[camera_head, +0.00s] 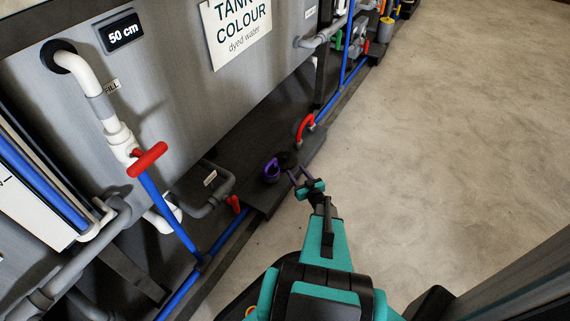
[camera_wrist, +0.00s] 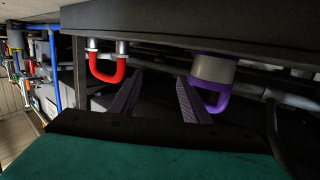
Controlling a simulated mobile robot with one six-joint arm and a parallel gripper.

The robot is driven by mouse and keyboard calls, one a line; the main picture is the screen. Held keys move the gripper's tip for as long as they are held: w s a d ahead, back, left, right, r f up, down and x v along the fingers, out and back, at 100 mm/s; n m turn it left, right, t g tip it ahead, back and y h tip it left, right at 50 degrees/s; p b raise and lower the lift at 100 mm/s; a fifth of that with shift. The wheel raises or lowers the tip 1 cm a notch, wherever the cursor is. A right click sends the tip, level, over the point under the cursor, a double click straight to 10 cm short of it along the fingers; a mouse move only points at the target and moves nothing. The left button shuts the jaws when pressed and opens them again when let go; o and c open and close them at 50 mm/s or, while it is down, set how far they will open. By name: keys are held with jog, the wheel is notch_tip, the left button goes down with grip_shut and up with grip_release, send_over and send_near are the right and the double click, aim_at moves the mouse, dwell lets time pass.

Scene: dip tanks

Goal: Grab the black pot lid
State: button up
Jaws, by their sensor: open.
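The black pot lid (camera_head: 286,160) appears as a dark round shape on the dark ledge in the head view, hard to tell from the ledge. My gripper (camera_head: 297,171) is open and empty, its purple fingers pointing at the ledge just in front of the lid. In the wrist view my gripper (camera_wrist: 160,75) shows two spread fingers with nothing between them. I cannot make out the lid against the dark surfaces there.
A red U-shaped handle (camera_head: 305,127) is beyond the lid. Blue pipes (camera_head: 225,236) run along the ledge. The floor at right is clear.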

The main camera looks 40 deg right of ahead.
aim_at(286, 158)
jog(key=shift+d, duration=0.15)
jog(key=b+x, duration=0.2)
jog(key=x, duration=0.5)
jog(key=shift+w+d+f, duration=0.15)
jog(key=shift+f, duration=0.05)
jog(key=shift+w+d, duration=0.15)
jog(key=shift+w, duration=0.35)
jog(key=shift+w+d+f+b, duration=0.15)
jog(key=shift+w+f+b, duration=0.1)
jog(key=shift+w+b, duration=0.35)
jog(key=shift+b+x, duration=0.8)
jog(key=shift+x, duration=1.1)
